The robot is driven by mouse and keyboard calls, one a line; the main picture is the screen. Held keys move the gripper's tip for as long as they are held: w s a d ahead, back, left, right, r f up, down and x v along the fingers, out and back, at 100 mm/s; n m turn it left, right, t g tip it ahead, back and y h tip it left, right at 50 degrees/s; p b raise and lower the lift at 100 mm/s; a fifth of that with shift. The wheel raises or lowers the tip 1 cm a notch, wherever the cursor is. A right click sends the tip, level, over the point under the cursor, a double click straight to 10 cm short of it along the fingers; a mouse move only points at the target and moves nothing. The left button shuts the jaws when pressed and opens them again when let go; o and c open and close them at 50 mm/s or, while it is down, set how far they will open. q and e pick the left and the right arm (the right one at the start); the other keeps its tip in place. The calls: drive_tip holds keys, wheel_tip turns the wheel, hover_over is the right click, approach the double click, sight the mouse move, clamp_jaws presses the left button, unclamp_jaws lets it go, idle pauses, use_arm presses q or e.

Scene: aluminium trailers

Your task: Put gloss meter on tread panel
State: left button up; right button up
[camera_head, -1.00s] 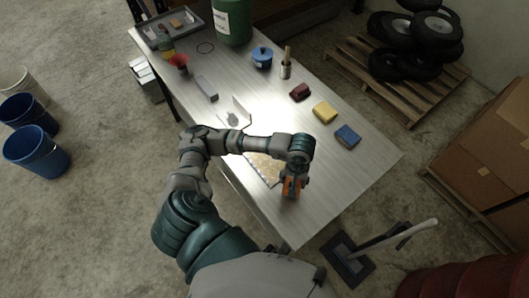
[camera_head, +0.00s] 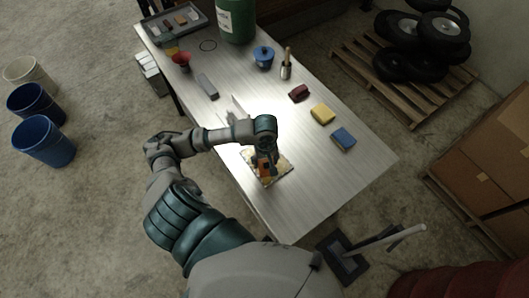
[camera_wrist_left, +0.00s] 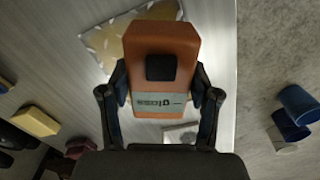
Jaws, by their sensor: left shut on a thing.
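The orange gloss meter (camera_wrist_left: 160,60) with a dark square and a pale label fills the middle of the left wrist view. My left gripper (camera_wrist_left: 160,108) is shut on it, one finger on each side. In the head view the gloss meter (camera_head: 264,170) and my left gripper (camera_head: 265,160) appear over the tread panel (camera_head: 284,166), a yellowish patterned plate near the table's front edge. The tread panel (camera_wrist_left: 108,45) also shows behind the meter in the wrist view. I cannot tell whether the meter touches the panel. My right gripper is not in view.
Dark red (camera_head: 299,92), yellow (camera_head: 323,114) and blue (camera_head: 343,139) blocks lie along the table's right side. A blue pot (camera_head: 263,58), a red funnel (camera_head: 181,59) and a grey block (camera_head: 207,86) stand farther back. The table's front right is clear.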

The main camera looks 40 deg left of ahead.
use_arm(q)
drive_tip(key=w, duration=0.1)
drive_tip(key=w+a, duration=0.1)
drive_tip(key=w, duration=0.1)
drive_tip(key=shift+w+a+p, duration=0.15)
drive_tip(key=shift+w+p, duration=0.15)
drive_tip(key=shift+p, duration=0.05)
drive_tip(key=f, duration=0.2)
drive_tip(key=a+f+p, duration=0.1)
drive_tip(key=shift+a+f, duration=0.15)
drive_tip(key=shift+f, duration=0.2)
drive_tip(key=shift+a+f, duration=0.15)
drive_tip(key=shift+a, duration=0.1)
drive_tip(key=o, duration=1.2)
drive_tip(key=shift+d, duration=0.15)
drive_tip(key=shift+c, duration=0.2)
drive_tip(key=shift+o, duration=1)
drive_tip(key=shift+d, duration=0.5)
drive_tip(key=shift+r, duration=0.75)
drive_tip(key=r, duration=0.3)
drive_tip(key=r+b, duration=0.1)
drive_tip(key=r, duration=0.3)
drive_tip(key=r+b, duration=0.1)
drive_tip(key=r, duration=0.2)
drive_tip(key=shift+a+r, duration=0.15)
drive_tip(key=shift+a, duration=0.1)
drive_tip(key=shift+d+r, duration=0.15)
drive_tip(key=shift+r, duration=0.1)
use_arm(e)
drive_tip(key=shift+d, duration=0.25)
